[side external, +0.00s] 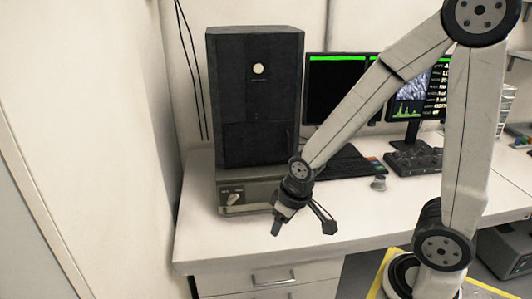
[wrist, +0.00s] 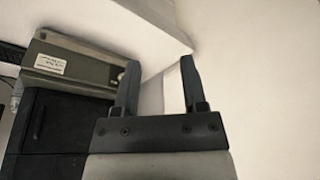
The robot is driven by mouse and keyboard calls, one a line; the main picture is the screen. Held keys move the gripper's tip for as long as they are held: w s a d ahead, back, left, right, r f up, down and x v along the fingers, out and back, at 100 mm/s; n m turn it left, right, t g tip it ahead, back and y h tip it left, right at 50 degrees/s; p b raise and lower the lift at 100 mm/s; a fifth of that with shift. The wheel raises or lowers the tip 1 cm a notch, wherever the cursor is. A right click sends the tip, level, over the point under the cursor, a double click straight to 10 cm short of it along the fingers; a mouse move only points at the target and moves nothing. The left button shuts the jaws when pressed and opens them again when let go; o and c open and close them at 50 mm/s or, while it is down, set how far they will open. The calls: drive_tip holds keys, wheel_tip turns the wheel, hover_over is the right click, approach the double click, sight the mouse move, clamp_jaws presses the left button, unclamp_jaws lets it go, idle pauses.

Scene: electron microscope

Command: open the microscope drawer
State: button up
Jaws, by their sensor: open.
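The microscope (side external: 255,95) is a tall black box on a grey-beige base unit (side external: 246,196) at the left of the white desk. A darker rectangular panel (side external: 250,142) shows low on its front; I cannot tell whether this is the drawer. In the wrist view the black front (wrist: 62,120) carries a dark bar-like handle (wrist: 38,121) at lower left, and the labelled base unit (wrist: 68,66) is above it. My gripper (side external: 303,228) is open and empty, fingers spread, in front of the base unit near the desk's front edge. Its fingers also show in the wrist view (wrist: 160,65).
A keyboard (side external: 350,167) and monitors (side external: 335,88) stand right of the microscope, with a small grey object (side external: 379,183) near the keyboard. A white desk drawer (side external: 225,283) with a metal handle is below the desktop. A pale wall stands at left.

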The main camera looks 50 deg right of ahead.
drive_tip(key=w+d+f+n+t, duration=0.2)
drive_tip(key=w+f+t, duration=0.15)
drive_tip(key=w, duration=0.55)
drive_tip(key=n+t+h, duration=0.5)
drive_tip(key=n+h, duration=0.1)
drive_tip(key=h, duration=0.4)
approach(267, 211)
drive_tip(key=w, duration=0.3)
drive_tip(key=shift+w+d+f+g, duration=0.1)
drive_tip(key=shift+d+f+g, duration=0.2)
drive_tip(key=shift+f, duration=0.1)
drive_tip(key=shift+s+d+f+n+h, duration=0.3)
drive_tip(key=shift+s+h, duration=0.1)
drive_tip(key=shift+h, duration=0.2)
drive_tip(key=shift+w+d, duration=0.1)
drive_tip(key=shift+x, duration=3.75)
